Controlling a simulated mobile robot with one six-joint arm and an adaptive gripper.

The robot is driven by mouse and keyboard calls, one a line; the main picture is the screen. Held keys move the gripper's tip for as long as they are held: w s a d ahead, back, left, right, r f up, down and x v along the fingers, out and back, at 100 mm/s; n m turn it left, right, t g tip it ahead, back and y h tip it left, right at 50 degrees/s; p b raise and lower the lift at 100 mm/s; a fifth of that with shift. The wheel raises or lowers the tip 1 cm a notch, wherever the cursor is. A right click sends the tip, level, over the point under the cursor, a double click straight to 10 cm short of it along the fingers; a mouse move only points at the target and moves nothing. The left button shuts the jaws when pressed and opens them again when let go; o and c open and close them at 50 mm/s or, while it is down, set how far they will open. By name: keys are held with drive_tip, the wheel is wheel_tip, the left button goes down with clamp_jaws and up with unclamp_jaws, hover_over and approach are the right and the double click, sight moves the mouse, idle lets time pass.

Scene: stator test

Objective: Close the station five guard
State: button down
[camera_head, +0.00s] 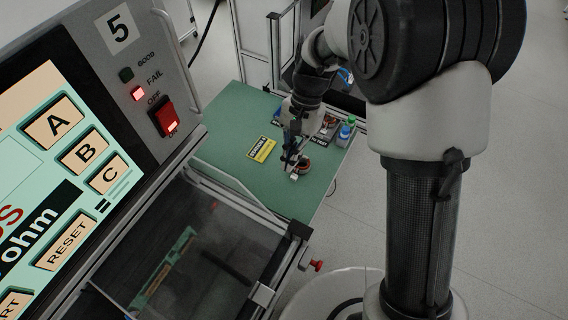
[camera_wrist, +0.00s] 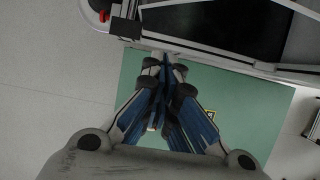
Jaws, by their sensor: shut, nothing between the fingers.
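Station five (camera_head: 119,27) stands at the left of the head view, with a "5" plate on its panel. Its guard (camera_head: 225,235) is a clear, dark-tinted pane with a pale bar handle (camera_head: 232,182) along its edge. I cannot tell how far open the guard is. In the wrist view a dark pane or opening of the station (camera_wrist: 215,28) spans the top. My gripper (camera_head: 294,163) is over the green table beyond the guard, apart from the handle. In the wrist view its fingers (camera_wrist: 166,68) are together and empty.
The green table (camera_head: 232,110) carries a yellow-black label (camera_head: 261,149), a copper-coloured ring (camera_head: 303,165) by my gripper, and small bottles (camera_head: 346,130). A red knob (camera_head: 316,265) sticks out at the station's front corner. The FAIL lamp (camera_head: 137,94) is lit red. Grey floor is free at right.

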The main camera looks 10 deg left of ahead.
drive_tip(key=s+a+f+b, duration=0.1)
drive_tip(key=s+a+f, duration=0.1)
drive_tip(key=s+f, duration=0.4)
drive_tip(key=x, duration=0.2)
drive_tip(key=shift+a+f+b, duration=0.2)
drive_tip(key=shift+f+b, duration=0.15)
drive_tip(key=shift+s, duration=0.1)
drive_tip(key=shift+s+a, duration=0.1)
